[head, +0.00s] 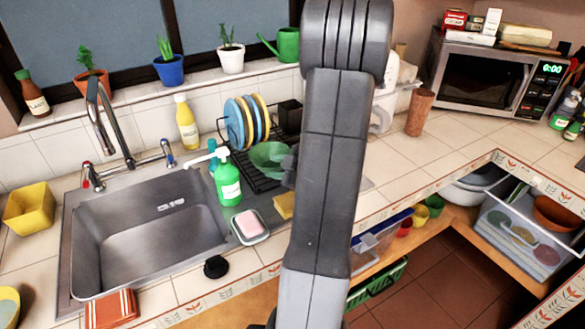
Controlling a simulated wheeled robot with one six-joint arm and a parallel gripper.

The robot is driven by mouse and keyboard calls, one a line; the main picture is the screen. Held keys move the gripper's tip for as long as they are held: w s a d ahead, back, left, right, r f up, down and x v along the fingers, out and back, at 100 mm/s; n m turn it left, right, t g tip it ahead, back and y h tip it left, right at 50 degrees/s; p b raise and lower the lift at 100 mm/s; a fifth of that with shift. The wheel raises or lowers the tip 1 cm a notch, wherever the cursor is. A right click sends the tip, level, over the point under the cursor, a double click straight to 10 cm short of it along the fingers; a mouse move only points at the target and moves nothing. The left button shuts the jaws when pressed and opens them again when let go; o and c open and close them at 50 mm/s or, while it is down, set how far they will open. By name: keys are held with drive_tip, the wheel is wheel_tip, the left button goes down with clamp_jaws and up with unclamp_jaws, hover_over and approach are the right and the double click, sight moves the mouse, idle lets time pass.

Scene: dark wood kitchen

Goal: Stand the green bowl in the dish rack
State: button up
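The green bowl (268,156) is at the dish rack, tilted, with its open side partly facing me. It is in front of the upright blue and yellow plates (245,122). The black wire dish rack (252,182) stands on the counter right of the sink. A small dark part of my gripper (289,167) shows at the bowl's right edge. My arm hides the rest of the gripper, so I cannot tell whether its fingers are open or shut on the bowl. Whether the bowl rests on the rack's wires is also unclear.
The steel sink (150,240) is left.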

drive_tip(key=v, duration=0.6)
drive_tip(key=shift+s+d+r, duration=0.1)
drive_tip(key=shift+d+r, duration=0.1)
drive_tip(key=shift+d, duration=0.1)
